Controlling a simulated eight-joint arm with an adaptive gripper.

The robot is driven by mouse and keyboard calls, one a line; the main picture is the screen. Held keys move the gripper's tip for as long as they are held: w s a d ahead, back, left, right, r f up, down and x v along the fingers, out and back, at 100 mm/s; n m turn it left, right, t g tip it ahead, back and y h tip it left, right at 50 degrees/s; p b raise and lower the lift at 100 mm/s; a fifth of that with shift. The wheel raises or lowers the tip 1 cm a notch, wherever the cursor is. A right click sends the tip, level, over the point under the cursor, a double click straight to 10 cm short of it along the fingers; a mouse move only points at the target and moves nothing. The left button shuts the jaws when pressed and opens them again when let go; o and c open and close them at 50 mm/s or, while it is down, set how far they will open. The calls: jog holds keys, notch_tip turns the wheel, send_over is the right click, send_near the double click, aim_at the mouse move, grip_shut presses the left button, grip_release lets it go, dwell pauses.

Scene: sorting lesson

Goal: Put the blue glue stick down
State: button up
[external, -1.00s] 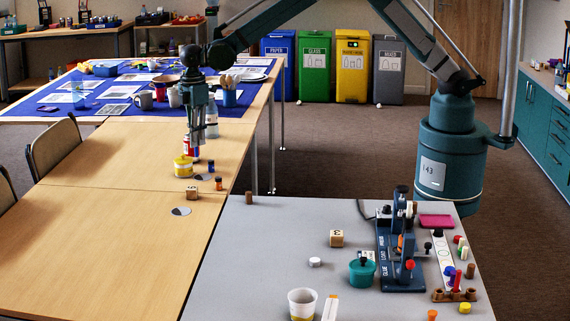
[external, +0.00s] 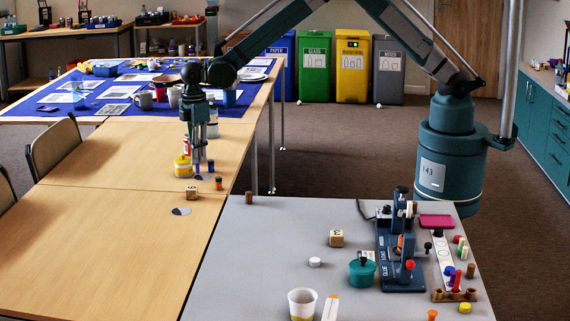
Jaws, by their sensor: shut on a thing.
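My gripper (external: 198,168) is low over the far wooden table, fingers pointing down, shut on the blue glue stick. Only a small blue part of the glue stick (external: 198,177) shows, at and below the fingertips. The rest is hidden by the fingers. Its lower end is at or just above the table beside a small disc; I cannot tell whether it touches.
A yellow pot (external: 182,168) stands close left of my gripper. A dark blue cylinder (external: 211,167) and an orange-topped piece (external: 218,184) stand close right. A wooden cube (external: 191,193) and a two-tone disc (external: 181,211) lie nearer. The wooden table (external: 100,240) is clear to the left.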

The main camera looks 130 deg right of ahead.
aim_at(198, 172)
jog(key=shift+f, duration=0.65)
jog(key=shift+f, duration=1.9)
jog(key=shift+f+b, duration=0.15)
jog(key=shift+b, duration=0.2)
jog(key=o, duration=0.7)
jog(key=shift+c, duration=0.2)
notch_tip(198, 172, up, 12)
jog(key=shift+r+p, duration=0.2)
jog(key=shift+p, duration=0.5)
